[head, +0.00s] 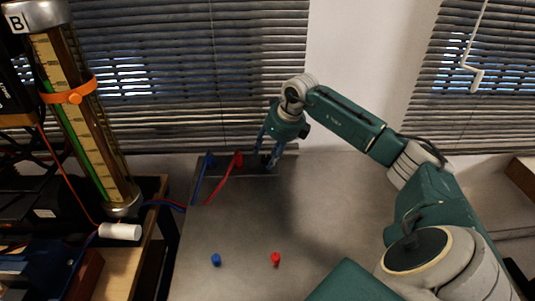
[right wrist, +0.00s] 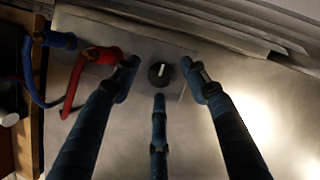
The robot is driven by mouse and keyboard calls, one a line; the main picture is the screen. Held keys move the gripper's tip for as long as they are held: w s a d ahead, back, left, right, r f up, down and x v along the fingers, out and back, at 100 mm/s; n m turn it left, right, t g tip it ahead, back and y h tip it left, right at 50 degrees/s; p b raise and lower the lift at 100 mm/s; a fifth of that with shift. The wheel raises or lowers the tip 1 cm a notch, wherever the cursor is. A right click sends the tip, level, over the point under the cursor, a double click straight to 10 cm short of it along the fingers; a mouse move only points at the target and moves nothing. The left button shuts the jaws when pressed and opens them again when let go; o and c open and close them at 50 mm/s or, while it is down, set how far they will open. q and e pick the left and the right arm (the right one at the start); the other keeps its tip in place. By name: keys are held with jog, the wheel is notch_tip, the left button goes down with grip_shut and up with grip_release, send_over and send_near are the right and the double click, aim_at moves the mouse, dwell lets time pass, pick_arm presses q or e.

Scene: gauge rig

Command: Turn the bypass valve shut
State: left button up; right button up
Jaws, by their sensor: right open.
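A round black knob with a white pointer line (right wrist: 159,74), which looks like the bypass valve, sits on a grey plate at the back of the table. In the right wrist view its line points roughly up the picture. My right gripper (head: 270,163) is over the back of the table, fingers pointing down. It also shows in the right wrist view (right wrist: 160,85), its three fingers spread around the knob with visible gaps on each side. It is open and holds nothing. In the head view the fingers mostly hide the knob. My left gripper is not in view.
A red hose fitting (right wrist: 103,55) is close beside one finger, with a blue fitting (right wrist: 60,40) farther left. A gauge column (head: 80,115) marked B stands at left. Small blue (head: 216,260) and red (head: 276,259) pieces are on the grey table (head: 320,215); its middle is clear.

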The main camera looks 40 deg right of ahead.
jog(key=shift+w+f, duration=0.15)
jog(key=shift+f, duration=0.35)
jog(key=shift+c, duration=0.3)
jog(key=shift+r, duration=0.15)
jog(key=c, duration=1)
jog(key=shift+c, duration=0.2)
